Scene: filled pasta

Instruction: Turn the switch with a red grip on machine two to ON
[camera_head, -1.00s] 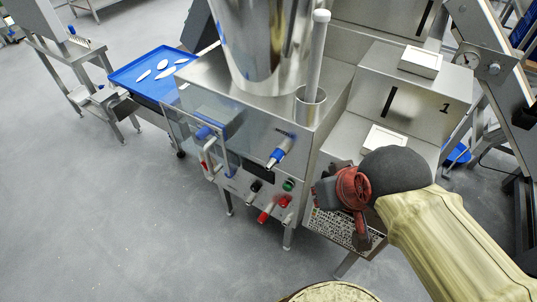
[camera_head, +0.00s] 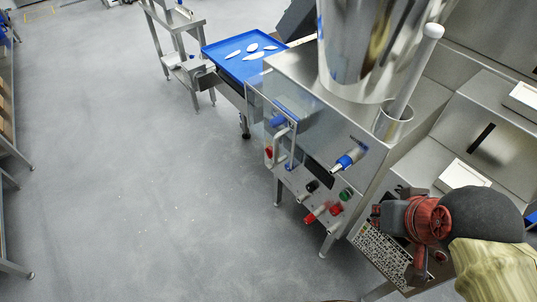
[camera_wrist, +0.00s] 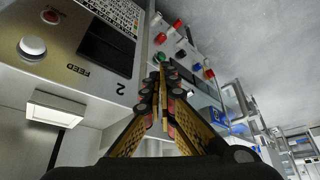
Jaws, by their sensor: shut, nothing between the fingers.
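The red-grip switch (camera_head: 311,218) sticks out low on the front panel of the steel machine with the hopper. It also shows near the top of the wrist view (camera_wrist: 178,23); its setting is too small to read. A red button (camera_head: 336,208), a green button (camera_head: 345,195) and a black knob (camera_head: 312,186) sit close by. My gripper (camera_head: 381,215) is right of these controls, apart from the switch in the head view. In the wrist view its fingers (camera_wrist: 163,68) are together and empty, pointing towards the panel. A panel marked 2 and FEED (camera_wrist: 107,82) lies left of them.
A blue-handled lever (camera_head: 347,160) juts from the machine front above the controls. A clear guard (camera_head: 262,118) with a red part stands to their left. The floor at left is open. A blue tray (camera_head: 222,63) stands behind.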

